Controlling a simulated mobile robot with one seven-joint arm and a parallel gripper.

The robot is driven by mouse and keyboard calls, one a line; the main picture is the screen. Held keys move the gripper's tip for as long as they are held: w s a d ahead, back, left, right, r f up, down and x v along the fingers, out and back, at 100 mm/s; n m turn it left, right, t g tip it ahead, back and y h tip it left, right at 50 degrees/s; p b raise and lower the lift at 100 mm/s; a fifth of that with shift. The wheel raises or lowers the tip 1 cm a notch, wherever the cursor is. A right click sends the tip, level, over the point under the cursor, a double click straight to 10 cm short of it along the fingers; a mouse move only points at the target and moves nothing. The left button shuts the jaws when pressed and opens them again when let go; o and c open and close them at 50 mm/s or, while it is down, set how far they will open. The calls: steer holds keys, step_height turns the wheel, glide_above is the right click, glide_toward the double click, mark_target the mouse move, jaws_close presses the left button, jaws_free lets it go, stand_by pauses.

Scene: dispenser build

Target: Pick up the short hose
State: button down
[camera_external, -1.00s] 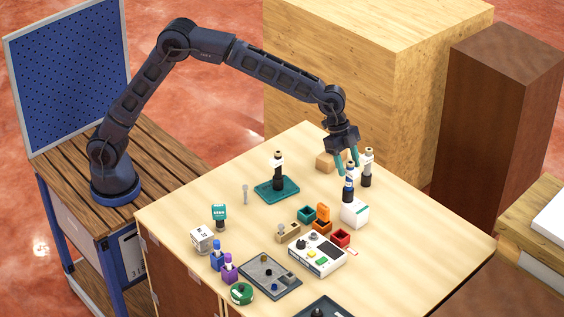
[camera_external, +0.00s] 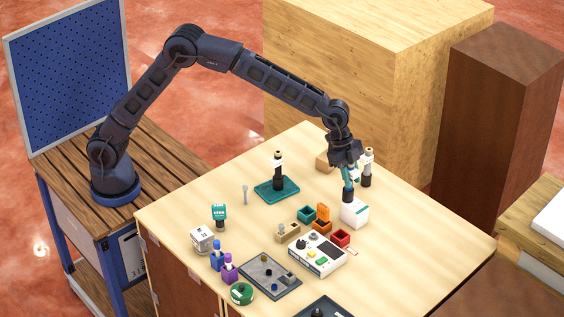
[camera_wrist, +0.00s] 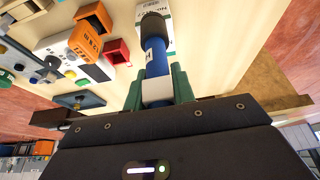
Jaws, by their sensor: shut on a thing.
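My gripper (camera_external: 349,176) points down at the right back part of the table. Its teal fingers are shut on a slim upright piece (camera_external: 348,195) with a black end, blue body and white collar. I take this piece to be the short hose, but cannot confirm it from any label. In the wrist view, my gripper (camera_wrist: 158,86) has a finger on each side of the white collar, and the blue body (camera_wrist: 155,57) and black end stick out beyond. In the external view the fingers hide the piece's upper part. I cannot tell whether it still touches the table.
A white box (camera_external: 355,214) stands close beside the held piece. A similar black-and-white piece (camera_external: 367,168) stands just behind on the right. Another stands on a teal base (camera_external: 277,189). Small coloured bins (camera_external: 340,238) and a white device (camera_external: 317,255) are in front.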

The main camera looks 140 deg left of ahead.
steer(key=shift+r, duration=0.1)
steer(key=shift+w+r, duration=1.4)
steer(key=shift+r, duration=8.4)
step_height(320, 180, down, 20)
steer(key=shift+r, duration=0.25)
steer(key=c, duration=1.2)
jaws_free()
steer(key=shift+f, duration=0.15)
steer(key=shift+o, duration=0.2)
steer(key=v, duration=1.2)
